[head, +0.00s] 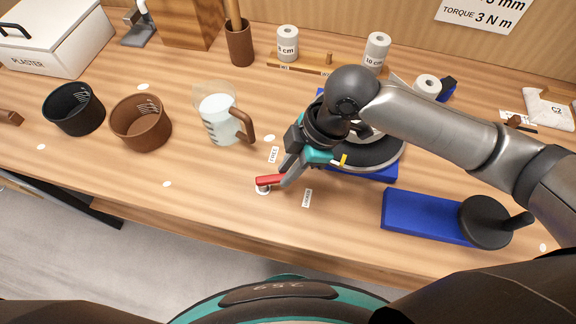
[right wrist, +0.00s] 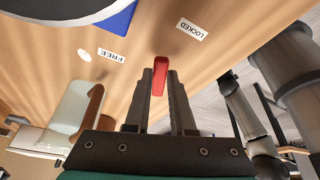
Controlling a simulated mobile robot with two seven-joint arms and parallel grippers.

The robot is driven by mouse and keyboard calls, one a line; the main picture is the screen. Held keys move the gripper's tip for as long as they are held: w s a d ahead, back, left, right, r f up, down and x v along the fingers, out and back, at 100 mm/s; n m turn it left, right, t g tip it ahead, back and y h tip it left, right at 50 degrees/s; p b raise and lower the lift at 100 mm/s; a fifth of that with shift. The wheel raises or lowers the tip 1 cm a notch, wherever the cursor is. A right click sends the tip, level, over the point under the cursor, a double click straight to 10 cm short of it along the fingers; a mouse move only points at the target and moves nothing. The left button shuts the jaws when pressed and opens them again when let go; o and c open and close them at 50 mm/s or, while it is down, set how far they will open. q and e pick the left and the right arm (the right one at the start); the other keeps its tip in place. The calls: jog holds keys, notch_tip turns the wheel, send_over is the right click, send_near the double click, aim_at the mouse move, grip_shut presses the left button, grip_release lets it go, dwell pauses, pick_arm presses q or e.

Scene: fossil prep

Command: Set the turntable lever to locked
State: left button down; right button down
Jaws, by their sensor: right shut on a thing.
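The red lever (head: 267,181) sits on a small white round mount near the table's front edge. The FREE label (head: 273,155) lies behind it and the LOCKED label (head: 307,198) lies to its right. My right gripper (head: 281,180) is shut on the lever. In the right wrist view the lever (right wrist: 160,78) stands between the fingertips, with the LOCKED label (right wrist: 190,29) up and right and the FREE label (right wrist: 111,56) to the left. The turntable (head: 384,154), on a blue base, is partly hidden behind my right arm. My left gripper is out of view.
A measuring jug (head: 217,120) stands left of my right gripper, with brown (head: 140,126) and black (head: 74,110) bowls further left. A blue block (head: 422,215) with a black crank disc (head: 485,222) is at right. The table's front left is clear.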

dwell(0.3)
jog(key=m+p, duration=0.1)
jog(key=p, duration=0.1)
jog(key=s+m+t+p, duration=0.1)
jog(key=p, duration=0.2)
jog(key=m+p, duration=0.2)
jog(key=shift+s+a+r, duration=0.15)
jog(key=shift+s+r, duration=0.1)
jog(key=shift+s, duration=0.1)
jog(key=shift+s+f+m+t+p, duration=0.15)
jog(key=shift+m+t+p, duration=0.25)
jog(key=shift+p, duration=0.45)
jog(key=shift+f, duration=0.1)
jog(key=c, duration=0.8)
grip_release()
jog(key=shift+o, duration=0.2)
jog(key=p+v, duration=0.2)
jog(key=v, duration=1.3)
